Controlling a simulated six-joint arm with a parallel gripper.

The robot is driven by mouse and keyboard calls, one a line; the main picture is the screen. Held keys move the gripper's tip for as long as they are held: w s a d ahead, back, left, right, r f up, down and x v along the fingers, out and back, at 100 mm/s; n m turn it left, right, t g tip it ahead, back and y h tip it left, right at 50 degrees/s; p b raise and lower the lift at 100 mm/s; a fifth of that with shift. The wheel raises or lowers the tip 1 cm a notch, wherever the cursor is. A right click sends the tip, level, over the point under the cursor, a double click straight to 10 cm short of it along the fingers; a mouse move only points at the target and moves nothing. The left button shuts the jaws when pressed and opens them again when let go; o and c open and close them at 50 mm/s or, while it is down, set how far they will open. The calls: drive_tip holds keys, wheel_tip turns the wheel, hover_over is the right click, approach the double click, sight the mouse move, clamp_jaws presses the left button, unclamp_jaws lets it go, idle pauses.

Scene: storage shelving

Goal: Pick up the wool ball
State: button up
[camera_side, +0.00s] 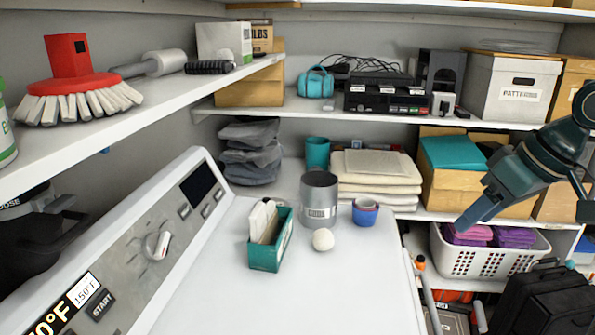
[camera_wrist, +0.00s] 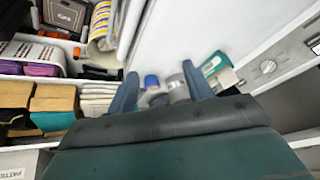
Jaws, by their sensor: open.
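The wool ball (camera_side: 323,239) is small, round and off-white. In the side view it rests on the white machine top, just in front of a grey metal canister (camera_side: 319,199). A blue cup (camera_side: 365,212) stands to its right and a teal box holding cards (camera_side: 266,252) to its left. My gripper (camera_side: 474,212) is at the right of the side view, well above and apart from the ball. In the wrist view my gripper (camera_wrist: 163,88) has its two fingers spread with nothing held between them. I cannot make out the ball in the wrist view.
The machine's control panel (camera_side: 150,245) rises along the left. Behind the ball are folded towels (camera_side: 375,178) and a teal cup (camera_side: 317,152). A white basket (camera_side: 480,258) and a black case (camera_side: 550,300) stand at right. The front of the white top is clear.

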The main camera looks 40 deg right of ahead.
drive_tip(key=w+a+m+g+y, duration=0.15)
drive_tip(key=w+m, duration=0.35)
drive_tip(key=w, duration=0.8)
drive_tip(key=m+g+y, duration=0.1)
drive_tip(key=m+y, duration=0.3)
drive_tip(key=m, duration=0.1)
approach(330, 231)
drive_tip(key=w+v, duration=0.1)
drive_tip(key=v, duration=0.2)
drive_tip(key=shift+s+d+r, duration=0.2)
drive_tip(key=shift+s, duration=0.1)
drive_tip(key=shift+x, duration=4.3)
drive_tip(key=shift+a+f, duration=0.1)
drive_tip(key=shift+x, duration=2.45)
drive_tip(key=shift+s, duration=0.15)
drive_tip(key=shift+c, duration=0.4)
drive_tip(key=c, duration=0.6)
